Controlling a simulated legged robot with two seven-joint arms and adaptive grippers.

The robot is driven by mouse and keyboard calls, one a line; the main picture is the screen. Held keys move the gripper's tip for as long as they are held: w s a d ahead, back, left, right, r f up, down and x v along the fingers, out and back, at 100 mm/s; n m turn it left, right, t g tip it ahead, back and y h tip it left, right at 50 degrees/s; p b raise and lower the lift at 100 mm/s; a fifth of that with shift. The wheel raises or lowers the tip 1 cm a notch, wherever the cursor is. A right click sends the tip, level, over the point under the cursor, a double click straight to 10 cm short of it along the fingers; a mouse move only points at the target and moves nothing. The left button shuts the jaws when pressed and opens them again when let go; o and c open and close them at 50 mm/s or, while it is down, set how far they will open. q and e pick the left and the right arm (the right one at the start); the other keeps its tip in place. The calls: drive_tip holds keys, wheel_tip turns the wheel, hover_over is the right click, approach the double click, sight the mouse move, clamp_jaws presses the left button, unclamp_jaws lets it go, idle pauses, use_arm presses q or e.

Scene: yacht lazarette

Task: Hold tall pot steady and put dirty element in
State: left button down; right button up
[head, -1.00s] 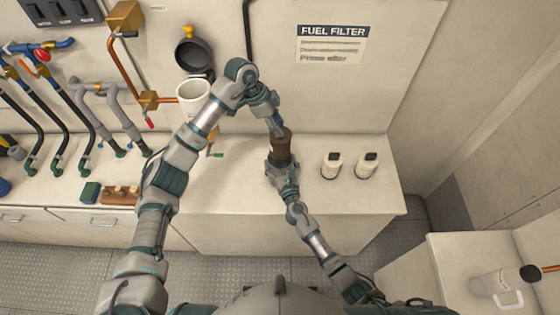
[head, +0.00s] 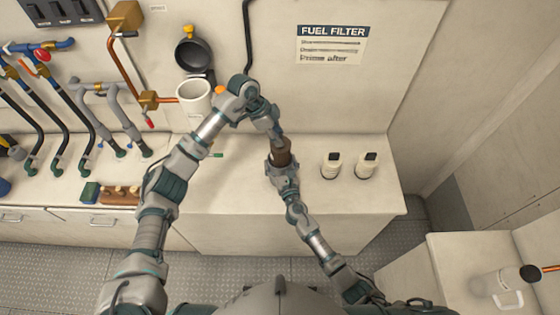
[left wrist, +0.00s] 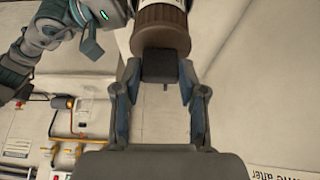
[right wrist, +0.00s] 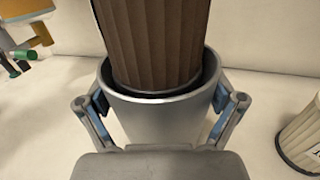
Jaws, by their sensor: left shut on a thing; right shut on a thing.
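The dirty element (head: 281,154) is a brown, pleated cylinder with a dark tab on top. My left gripper (head: 279,136) is shut on that tab, which also shows between its fingers in the left wrist view (left wrist: 160,68). The tall pot (right wrist: 160,112) is a grey metal cylinder in the right wrist view. My right gripper (right wrist: 160,110) is shut on the pot, one finger on each side near the rim. The element's lower end is within the pot's mouth, most of its length above the rim. In the head view the pot is largely hidden by my right gripper.
Two white canisters with black tops (head: 331,165) (head: 367,165) stand right of the pot on the counter. A white cup-like housing (head: 193,96) is on the wall at left, with hoses and valves beyond. The counter's front right is clear.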

use_arm(q)
drive_tip(key=shift+f, duration=1.6)
drive_tip(key=c, duration=0.6)
unclamp_jaws()
drive_tip(key=shift+a+r, duration=0.1)
drive_tip(key=v, duration=1.1)
drive_tip(key=shift+w+a+r, duration=0.1)
drive_tip(key=shift+a+r, duration=0.1)
drive_tip(key=shift+r, duration=0.15)
